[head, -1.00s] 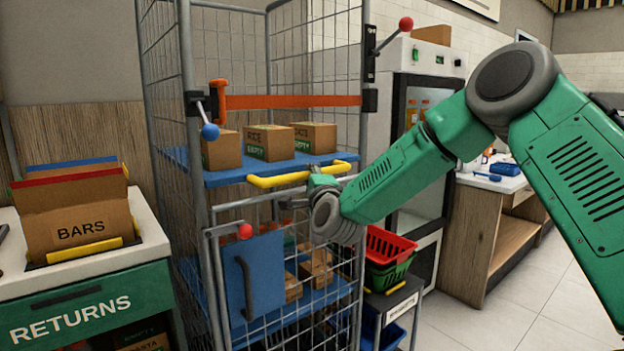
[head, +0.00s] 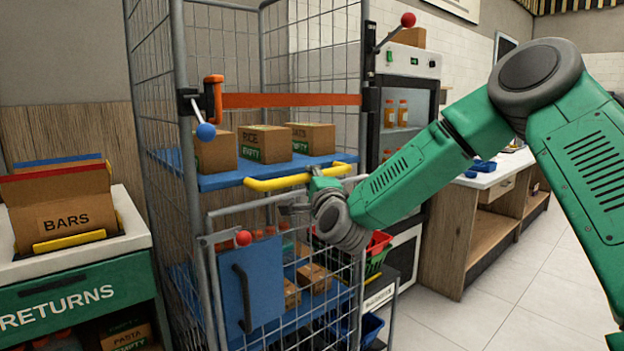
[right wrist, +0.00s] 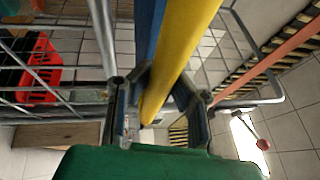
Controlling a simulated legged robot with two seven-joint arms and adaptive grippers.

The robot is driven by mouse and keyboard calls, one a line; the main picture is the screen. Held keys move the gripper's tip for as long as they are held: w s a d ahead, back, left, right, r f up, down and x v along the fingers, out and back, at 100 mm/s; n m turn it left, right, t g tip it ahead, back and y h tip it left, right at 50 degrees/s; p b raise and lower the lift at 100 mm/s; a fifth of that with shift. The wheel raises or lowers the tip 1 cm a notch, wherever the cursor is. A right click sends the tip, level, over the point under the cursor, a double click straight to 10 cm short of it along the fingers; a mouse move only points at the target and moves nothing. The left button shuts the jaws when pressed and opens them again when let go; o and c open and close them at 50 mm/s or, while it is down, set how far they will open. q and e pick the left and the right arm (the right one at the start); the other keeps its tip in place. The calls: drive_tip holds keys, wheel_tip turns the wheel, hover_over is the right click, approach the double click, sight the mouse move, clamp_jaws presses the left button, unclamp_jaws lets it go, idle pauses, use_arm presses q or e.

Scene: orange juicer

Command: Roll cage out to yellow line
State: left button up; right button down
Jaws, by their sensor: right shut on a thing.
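The roll cage (head: 181,60) is a tall grey wire cage with blue shelves, standing in the middle of the head view. Its yellow handle bar (head: 275,182) runs across the front at the upper shelf. My right gripper (head: 316,186) is shut on the right part of this bar. In the right wrist view the yellow bar (right wrist: 186,50) passes between the fingers of my right gripper (right wrist: 158,95). An orange strap (head: 290,100) crosses the cage front above three boxes. No yellow floor line shows, and my left gripper is out of view.
A green returns counter (head: 90,285) with a bars box (head: 65,222) stands close on the cage's left. A juice cabinet (head: 405,75) and red and green baskets (head: 378,250) are at its right. Tiled floor (head: 530,285) is open at the lower right.

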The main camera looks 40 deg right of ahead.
drive_tip(key=shift+a+f, duration=0.35)
drive_tip(key=c, duration=1.4)
unclamp_jaws()
drive_tip(key=shift+a, duration=0.1)
drive_tip(key=shift+w+a+r, duration=0.1)
drive_tip(key=shift+a+r, duration=0.05)
drive_tip(key=shift+r, duration=0.1)
drive_tip(key=shift+s+f, duration=0.1)
drive_tip(key=shift+s, duration=0.35)
drive_tip(key=v, duration=1.1)
drive_tip(key=shift+a, duration=0.2)
drive_tip(key=shift+d+f, duration=0.15)
drive_tip(key=shift+d, duration=0.1)
drive_tip(key=shift+a, duration=0.1)
